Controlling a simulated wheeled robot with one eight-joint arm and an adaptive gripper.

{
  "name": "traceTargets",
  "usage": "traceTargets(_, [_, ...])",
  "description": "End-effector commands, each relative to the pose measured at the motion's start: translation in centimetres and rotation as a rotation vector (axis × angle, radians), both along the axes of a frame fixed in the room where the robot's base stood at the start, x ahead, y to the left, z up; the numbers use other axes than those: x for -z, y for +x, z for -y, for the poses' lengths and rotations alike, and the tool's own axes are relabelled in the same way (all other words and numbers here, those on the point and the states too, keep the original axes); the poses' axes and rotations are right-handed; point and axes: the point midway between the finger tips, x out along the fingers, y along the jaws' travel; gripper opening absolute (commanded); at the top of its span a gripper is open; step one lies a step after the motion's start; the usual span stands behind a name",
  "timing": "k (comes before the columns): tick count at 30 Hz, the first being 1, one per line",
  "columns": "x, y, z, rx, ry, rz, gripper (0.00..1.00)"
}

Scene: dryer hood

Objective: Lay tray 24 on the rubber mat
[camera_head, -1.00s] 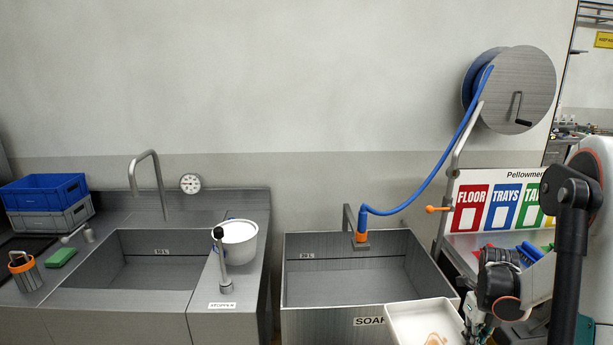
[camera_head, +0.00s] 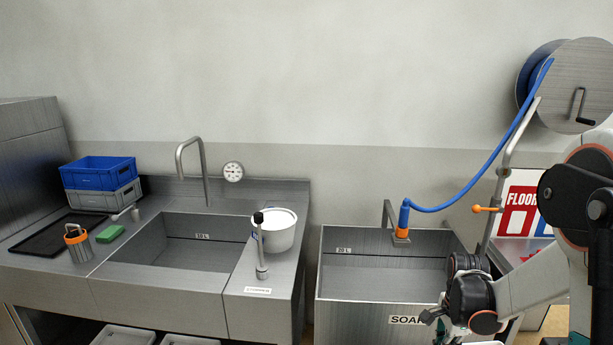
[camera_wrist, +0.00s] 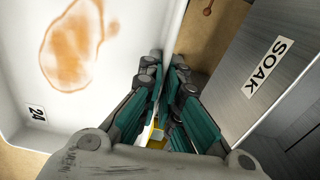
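Tray 24 (camera_wrist: 110,75) is white with an orange-brown stain inside and a "24" label on its wall in the wrist view. My gripper (camera_wrist: 168,75) looks shut on the tray's rim, with its teal fingers close together there. In the head view my gripper (camera_head: 440,322) is low at the right, in front of the soak sink, and only a sliver of the tray (camera_head: 487,343) shows at the bottom edge.
The soak sink (camera_head: 365,314) stands close to my gripper. Left of it is the steel counter with a sink basin (camera_head: 180,240), a white pot (camera_head: 275,232), a green sponge (camera_head: 110,234), an orange-rimmed holder (camera_head: 77,245) and stacked crates (camera_head: 98,175). Pale trays (camera_head: 125,336) sit below.

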Motion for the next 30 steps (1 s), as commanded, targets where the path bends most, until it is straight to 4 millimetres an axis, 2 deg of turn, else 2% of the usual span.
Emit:
traceTargets(1, [0.4, 0.1, -1.2, -0.1, 0.0, 0.0, 0.0])
traceTargets(6, [1.1, 0.3, -4.9, -0.466, 0.0, 0.0, 0.0])
traceTargets(18, [2.5, -0.3, -12.8, -1.28, 0.001, 0.0, 0.0])
traceTargets(24, [2.9, -0.7, -14.9, -1.513, 0.001, 0.0, 0.0])
traceTargets(30, [2.9, -0.8, -15.5, -1.582, 0.001, 0.0, 0.0])
